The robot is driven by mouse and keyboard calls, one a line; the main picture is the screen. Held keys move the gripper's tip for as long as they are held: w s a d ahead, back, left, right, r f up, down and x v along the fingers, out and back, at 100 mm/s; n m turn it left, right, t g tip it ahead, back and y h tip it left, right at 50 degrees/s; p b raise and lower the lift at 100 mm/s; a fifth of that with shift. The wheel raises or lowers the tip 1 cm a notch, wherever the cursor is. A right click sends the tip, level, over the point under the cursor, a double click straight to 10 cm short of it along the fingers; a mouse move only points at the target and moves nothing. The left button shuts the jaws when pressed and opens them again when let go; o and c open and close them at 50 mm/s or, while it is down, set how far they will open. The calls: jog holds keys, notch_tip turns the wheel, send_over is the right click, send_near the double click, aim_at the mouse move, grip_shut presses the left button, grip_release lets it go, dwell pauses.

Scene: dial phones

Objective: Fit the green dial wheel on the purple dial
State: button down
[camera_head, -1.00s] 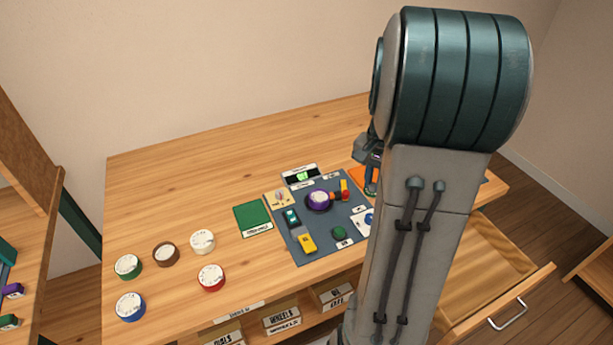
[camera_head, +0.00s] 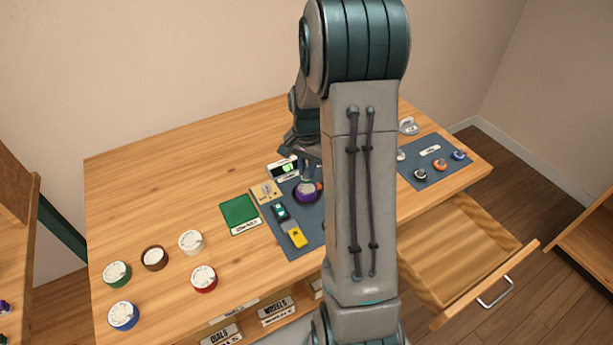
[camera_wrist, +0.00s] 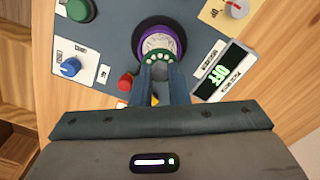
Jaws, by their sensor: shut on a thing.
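The purple dial (camera_head: 306,193) sits on the dark panel, partly behind my arm. In the head view my gripper (camera_head: 307,172) is above the dial.
Blue (camera_head: 124,315), red (camera_head: 203,279), brown (camera_head: 155,258) and white (camera_head: 190,241) wheels lie at the table's left. A green square mat (camera_head: 239,209) is beside the panel (camera_head: 284,238). The panel's display (camera_wrist: 222,73) reads OFF. An open drawer (camera_head: 450,262) juts out front right.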

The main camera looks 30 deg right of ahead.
notch_tip(320, 180, down, 4)
jog(key=shift+r, duration=0.1)
jog(key=shift+f, duration=0.35)
jog(key=c, duration=1.4)
grip_release()
jog(key=shift+r, duration=0.1)
jog(key=shift+r, duration=0.1)
